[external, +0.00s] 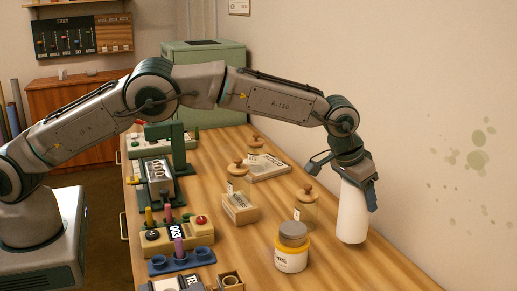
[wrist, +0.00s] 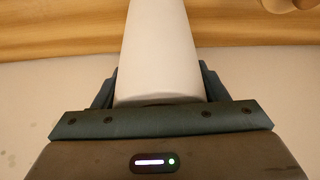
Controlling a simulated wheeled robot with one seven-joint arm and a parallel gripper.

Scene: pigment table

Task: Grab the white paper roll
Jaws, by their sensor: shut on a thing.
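The white paper roll (external: 352,214) is upright at the right side of the wooden table, close to the wall. My gripper (external: 357,180) comes down from above and is shut on its upper part. In the wrist view the roll (wrist: 160,50) lies between the two dark fingers (wrist: 160,88), which touch it on both sides. I cannot tell whether its lower end rests on the table or is slightly above it.
A jar with a yellow band and grey lid (external: 291,248) stands left of the roll. Cork-topped jars (external: 305,205) and a small box (external: 239,208) are further left. A green cabinet (external: 205,60) stands at the back. The wall (external: 440,130) is close on the right.

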